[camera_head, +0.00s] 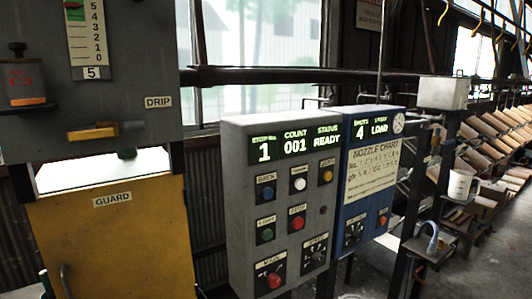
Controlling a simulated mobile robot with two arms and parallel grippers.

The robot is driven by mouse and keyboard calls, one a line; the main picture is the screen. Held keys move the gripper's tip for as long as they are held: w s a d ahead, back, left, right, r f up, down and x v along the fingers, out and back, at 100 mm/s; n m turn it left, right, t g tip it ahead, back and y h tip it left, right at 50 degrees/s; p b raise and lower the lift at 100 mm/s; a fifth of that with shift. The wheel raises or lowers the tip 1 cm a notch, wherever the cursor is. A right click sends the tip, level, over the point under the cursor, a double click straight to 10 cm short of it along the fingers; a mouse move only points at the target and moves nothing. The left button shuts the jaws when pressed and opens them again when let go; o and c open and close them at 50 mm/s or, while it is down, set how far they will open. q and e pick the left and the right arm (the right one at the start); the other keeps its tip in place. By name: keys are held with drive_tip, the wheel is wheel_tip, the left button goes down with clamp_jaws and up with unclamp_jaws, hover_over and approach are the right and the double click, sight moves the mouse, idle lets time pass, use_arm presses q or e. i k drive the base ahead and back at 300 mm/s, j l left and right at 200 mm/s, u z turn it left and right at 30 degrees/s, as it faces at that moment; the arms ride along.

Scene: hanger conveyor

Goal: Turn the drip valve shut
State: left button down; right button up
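The drip valve (93,133) is a yellow-orange lever lying roughly horizontal on the grey machine panel at the left. Its dark round end is at the right, just below and left of the DRIP label (158,101). I cannot tell from this view whether the valve is open or shut. Neither of my grippers is in view.
A yellow GUARD panel (112,235) sits below the valve, with a pale gap above it. Grey (240,200) and blue (352,210) control boxes stand right.

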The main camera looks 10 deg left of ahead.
sight(75, 136)
drive_tip(key=u, duration=1.35)
